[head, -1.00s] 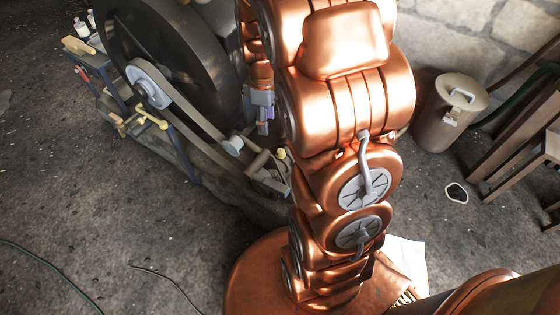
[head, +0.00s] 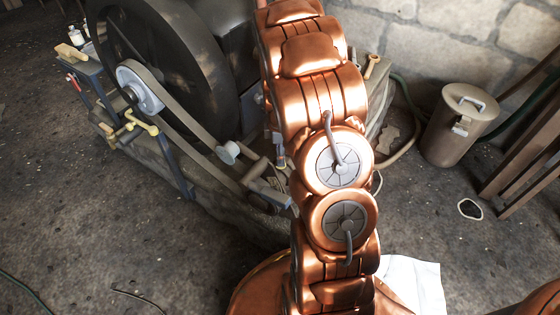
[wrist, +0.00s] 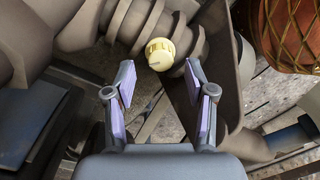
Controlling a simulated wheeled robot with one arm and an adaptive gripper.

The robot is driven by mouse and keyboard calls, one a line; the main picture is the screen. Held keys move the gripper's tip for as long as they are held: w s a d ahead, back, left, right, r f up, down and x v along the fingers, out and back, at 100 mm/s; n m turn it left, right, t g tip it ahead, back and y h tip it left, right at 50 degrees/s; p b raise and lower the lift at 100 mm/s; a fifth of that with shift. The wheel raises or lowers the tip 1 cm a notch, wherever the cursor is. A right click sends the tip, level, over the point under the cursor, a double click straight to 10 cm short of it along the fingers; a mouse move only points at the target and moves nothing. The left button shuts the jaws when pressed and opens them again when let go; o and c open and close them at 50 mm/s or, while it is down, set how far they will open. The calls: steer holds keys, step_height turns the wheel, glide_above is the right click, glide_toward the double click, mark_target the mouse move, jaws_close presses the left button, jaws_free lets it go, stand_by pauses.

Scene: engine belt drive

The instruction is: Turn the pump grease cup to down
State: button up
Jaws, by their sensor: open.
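The pump grease cup (wrist: 160,54) is a small cream-yellow round cap with a mark on its face. It sits among the grey ribbed pump parts (wrist: 140,22) at the top middle of the wrist view. My gripper (wrist: 160,68) is open, with its two lilac-padded fingers apart. The cup shows between and just beyond the fingertips, and I see no contact. In the head view my copper arm stands in front of the pump area, and I cannot make out the cup there.
A large dark flywheel (head: 205,75) and a belt (head: 185,122) stand at the left, with a yellow-handled lever (head: 140,122) beside them. A lidded metal can (head: 455,135) and a wooden stand (head: 530,165) are at the right. The floor at front left is mostly clear.

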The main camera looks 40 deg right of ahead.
steer(key=shift+f, duration=1.35)
jaws_close()
